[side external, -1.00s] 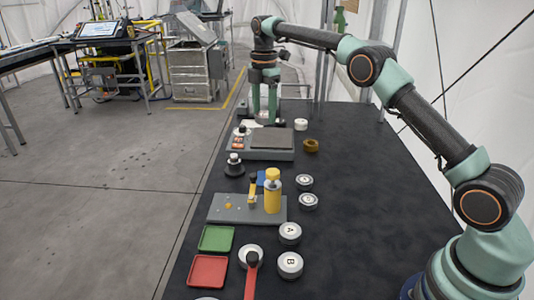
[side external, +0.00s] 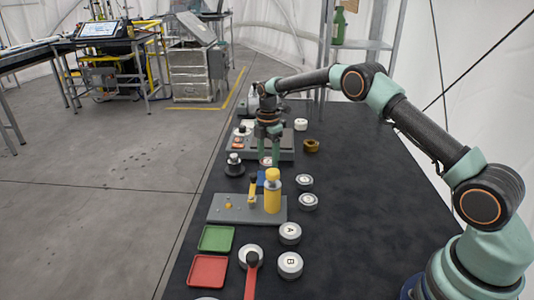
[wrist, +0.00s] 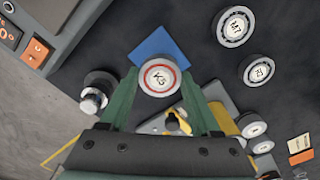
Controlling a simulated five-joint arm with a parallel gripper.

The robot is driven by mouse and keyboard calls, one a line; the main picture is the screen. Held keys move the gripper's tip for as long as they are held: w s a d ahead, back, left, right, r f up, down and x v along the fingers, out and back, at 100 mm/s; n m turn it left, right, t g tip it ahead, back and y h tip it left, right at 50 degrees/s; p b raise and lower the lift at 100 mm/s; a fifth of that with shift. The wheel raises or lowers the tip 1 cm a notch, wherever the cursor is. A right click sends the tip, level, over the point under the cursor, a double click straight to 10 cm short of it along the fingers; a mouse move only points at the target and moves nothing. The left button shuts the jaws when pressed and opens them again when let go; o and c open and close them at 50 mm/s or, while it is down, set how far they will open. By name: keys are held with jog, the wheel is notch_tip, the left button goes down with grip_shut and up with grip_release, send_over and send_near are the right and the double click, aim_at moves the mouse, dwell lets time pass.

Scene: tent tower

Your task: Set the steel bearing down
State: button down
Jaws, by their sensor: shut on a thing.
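The steel bearing (wrist: 159,77) is a round silver disc with a white, red-ringed face and dark lettering. My gripper (wrist: 161,80) is shut on it, one green finger on each side. In the side external view my gripper (side external: 268,158) points down with the bearing (side external: 265,162) low between its fingers. The bearing is just beyond the yellow-capped post and over or close to a blue square pad (wrist: 160,45), which also shows in the side view (side external: 261,178). I cannot tell whether the bearing touches anything below.
A yellow post (side external: 272,194) stands on a grey fixture plate (side external: 225,210) close by. A dark knobbed weight (side external: 234,168) is left of my gripper. Labelled discs (side external: 305,182) lie to the right. A grey device (side external: 270,148) is behind.

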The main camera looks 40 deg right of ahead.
aim_at(268, 161)
jog(key=shift+f, duration=2.05)
jog(key=shift+c, duration=0.5)
grip_release()
jog(key=shift+f, duration=0.15)
